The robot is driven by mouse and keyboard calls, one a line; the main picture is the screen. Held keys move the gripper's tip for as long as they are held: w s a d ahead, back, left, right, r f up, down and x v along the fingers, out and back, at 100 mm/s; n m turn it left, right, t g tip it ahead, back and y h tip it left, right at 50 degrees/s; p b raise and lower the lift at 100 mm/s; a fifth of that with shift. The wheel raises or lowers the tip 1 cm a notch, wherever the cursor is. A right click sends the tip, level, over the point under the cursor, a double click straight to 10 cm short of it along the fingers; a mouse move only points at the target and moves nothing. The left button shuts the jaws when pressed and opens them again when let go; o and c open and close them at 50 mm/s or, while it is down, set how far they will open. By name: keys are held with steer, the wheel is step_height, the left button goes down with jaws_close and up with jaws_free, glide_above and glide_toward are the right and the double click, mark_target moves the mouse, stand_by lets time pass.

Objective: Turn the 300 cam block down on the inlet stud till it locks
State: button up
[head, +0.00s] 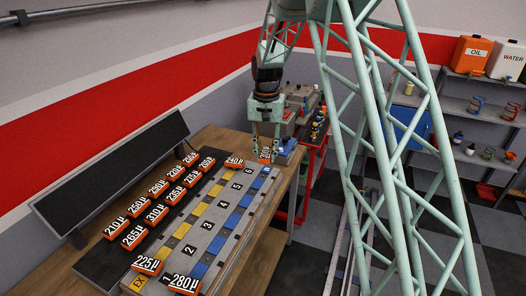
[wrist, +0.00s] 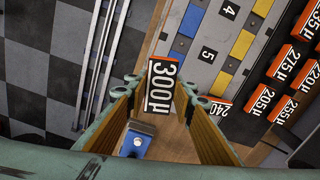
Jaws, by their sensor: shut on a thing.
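The 300 cam block (wrist: 160,88) is black with an orange edge and white "300µ" lettering. It is between the fingertips of my gripper (wrist: 165,88), which is shut on it. In the head view the block (head: 265,155) shows its orange and white face low between the fingers of my gripper (head: 265,150), near the far end of the board. A small blue fixture (wrist: 134,142) with a pale round top is beside the block in the wrist view. I cannot make out the inlet stud for certain, nor whether the block touches anything beneath.
The grey board (head: 215,225) has numbered places, with yellow patches left and blue patches right. A 240 block (head: 234,162) lies at its far end, 280 (head: 184,283) and 225 (head: 147,265) at its near end. Several orange blocks stand in rows left. A red cart (head: 316,150) is beyond the bench.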

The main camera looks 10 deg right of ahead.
mark_target(263, 176)
steer(key=shift+m, duration=0.9)
steer(key=w+f+p, duration=0.2)
steer(key=w, duration=0.1)
steer(key=shift+w+f+p, duration=0.3)
steer(key=shift+f+p, duration=0.1)
steer(key=shift+w+f+m+p, duration=0.4)
steer(key=shift+w+f+p, duration=0.1)
steer(key=shift+w+f, duration=0.25)
steer(key=shift+s+f, duration=0.1)
steer(key=shift+f, duration=0.1)
steer(key=shift+f+b, duration=2.05)
steer(key=shift+f, duration=1.6)
steer(key=shift+m+b, duration=0.3)
steer(key=shift+m, duration=1.5)
steer(key=shift+r+m+b, duration=0.1)
steer(key=shift+m+b, duration=0.25)
steer(key=shift+m, duration=3.75)
steer(key=shift+m+b, duration=0.45)
steer(key=shift+m, duration=1.75)
steer(key=o, duration=1)
steer(key=shift+c, duration=0.2)
